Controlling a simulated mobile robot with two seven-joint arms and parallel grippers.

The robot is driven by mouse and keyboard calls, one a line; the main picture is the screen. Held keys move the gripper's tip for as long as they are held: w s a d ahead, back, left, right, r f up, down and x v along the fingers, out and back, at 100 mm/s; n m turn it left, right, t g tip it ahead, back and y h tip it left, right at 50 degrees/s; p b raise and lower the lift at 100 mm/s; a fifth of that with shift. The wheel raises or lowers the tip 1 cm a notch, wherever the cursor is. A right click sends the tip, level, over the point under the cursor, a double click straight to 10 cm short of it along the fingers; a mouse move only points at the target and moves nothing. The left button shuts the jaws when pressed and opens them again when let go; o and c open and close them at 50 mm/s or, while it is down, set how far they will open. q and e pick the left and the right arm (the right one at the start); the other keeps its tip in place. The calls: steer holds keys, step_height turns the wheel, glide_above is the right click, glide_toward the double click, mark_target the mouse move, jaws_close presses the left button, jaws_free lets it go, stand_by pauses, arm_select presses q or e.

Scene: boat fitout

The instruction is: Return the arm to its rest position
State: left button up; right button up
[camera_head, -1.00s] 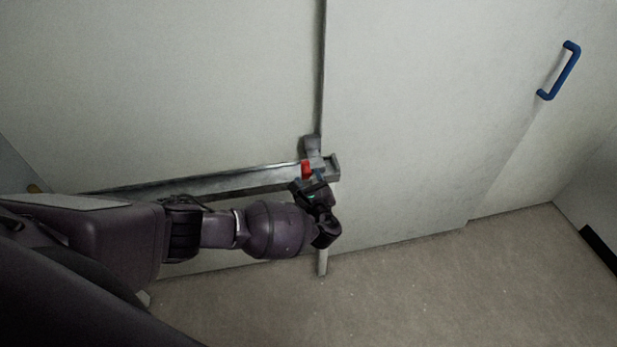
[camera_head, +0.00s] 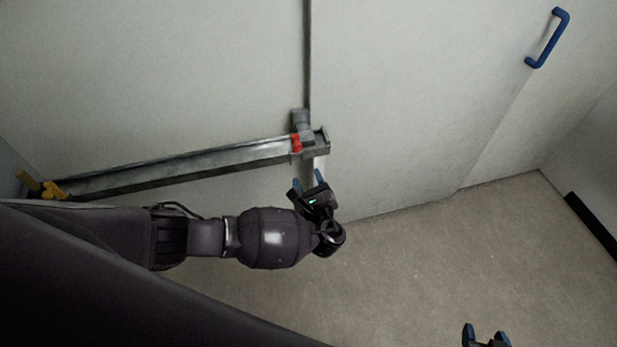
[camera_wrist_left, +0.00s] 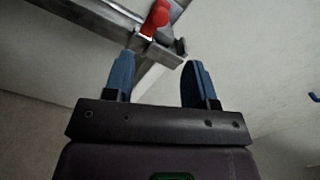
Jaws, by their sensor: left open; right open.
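My left arm comes in from the left in the head view. Its gripper (camera_head: 308,184) is open and empty, just below the right end of a grey metal rail (camera_head: 190,168) on the pale wall. In the left wrist view the two blue fingertips (camera_wrist_left: 157,75) stand apart, with a red part (camera_wrist_left: 156,18) and the rail end beyond them. The red part also shows in the head view (camera_head: 296,143). My right gripper (camera_head: 486,334) shows only its blue tips at the bottom edge, spread apart with nothing between them.
A yellow part (camera_head: 42,188) sits at the rail's left end. A grey bracket (camera_head: 302,120) joins the rail's right end near a vertical wall seam. A blue handle (camera_head: 548,38) is on the wall at upper right. The floor (camera_head: 430,255) at lower right is clear.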

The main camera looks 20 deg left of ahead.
stand_by(0.3)
arm_select(q)
steer(key=w+d+n+g+h, duration=0.2)
steer(key=d+n+h, duration=0.2)
steer(key=d+h, duration=0.5)
steer(key=s+d+r+n+g+h, duration=0.1)
steer(key=s+d+r+n+h, duration=0.25)
steer(key=n+h, duration=0.35)
steer(key=s+a+r+n+t+y, duration=0.1)
steer(key=s+a+n, duration=0.35)
steer(key=a, duration=0.25)
steer(key=s+a+n+t+y, duration=0.1)
steer(key=s+a+n+y, duration=0.1)
steer(key=s+a+n, duration=0.4)
steer(key=s+a+f+n+g+y, duration=0.2)
steer(key=s+a+f, duration=0.4)
steer(key=s+a, duration=0.3)
steer(key=shift+s+a+f+y, duration=0.25)
steer(key=shift+s+f+y, duration=0.2)
steer(key=shift+s, duration=0.5)
